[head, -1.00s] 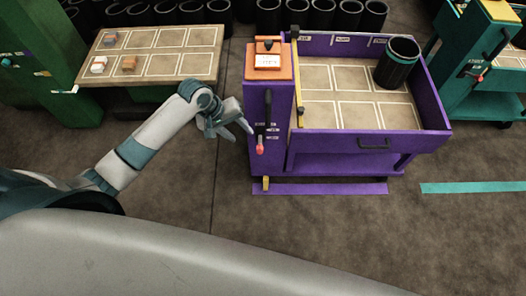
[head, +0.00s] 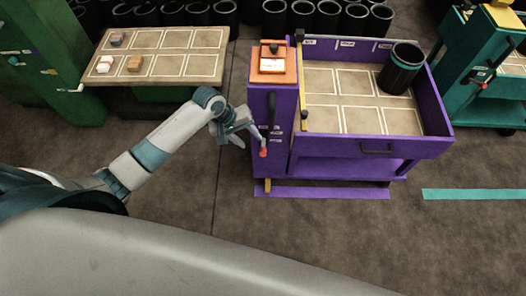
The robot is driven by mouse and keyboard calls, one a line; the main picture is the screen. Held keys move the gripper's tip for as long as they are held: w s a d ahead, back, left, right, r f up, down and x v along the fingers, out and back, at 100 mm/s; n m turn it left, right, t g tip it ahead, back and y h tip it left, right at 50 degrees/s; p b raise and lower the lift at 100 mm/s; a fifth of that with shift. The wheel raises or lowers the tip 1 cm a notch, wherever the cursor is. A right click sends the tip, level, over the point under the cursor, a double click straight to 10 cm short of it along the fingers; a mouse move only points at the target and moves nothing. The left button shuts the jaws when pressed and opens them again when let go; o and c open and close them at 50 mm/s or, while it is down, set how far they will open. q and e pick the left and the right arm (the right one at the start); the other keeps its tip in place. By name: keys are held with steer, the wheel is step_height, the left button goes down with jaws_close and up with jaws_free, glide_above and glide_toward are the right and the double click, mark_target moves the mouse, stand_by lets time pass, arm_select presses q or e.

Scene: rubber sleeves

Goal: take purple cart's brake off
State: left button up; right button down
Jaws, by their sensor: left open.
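The purple cart (head: 375,148) stands right of centre. On its purple post (head: 259,108) a dark lever (head: 271,110) sits in a slot, and a red-tipped lever (head: 263,152) hangs low on the front, pointing down. I cannot tell for certain which of them is the brake. My left gripper (head: 250,138) is open, just left of the red tip and at about its height; I cannot tell whether it touches. A yellow piece (head: 268,186) shows under the post at the floor. My right gripper is out of view.
A black sleeve (head: 401,68) stands in the cart tray. A slotted table (head: 160,55) with several small blocks is at left. A teal cart (head: 490,75) is at right. The floor in front is clear, with a purple strip (head: 330,193).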

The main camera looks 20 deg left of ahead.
mark_target(261, 151)
arm_select(q)
steer(key=x, duration=1.2)
steer(key=shift+d+f+p, duration=0.1)
steer(key=shift+f+p, duration=0.3)
jaws_close()
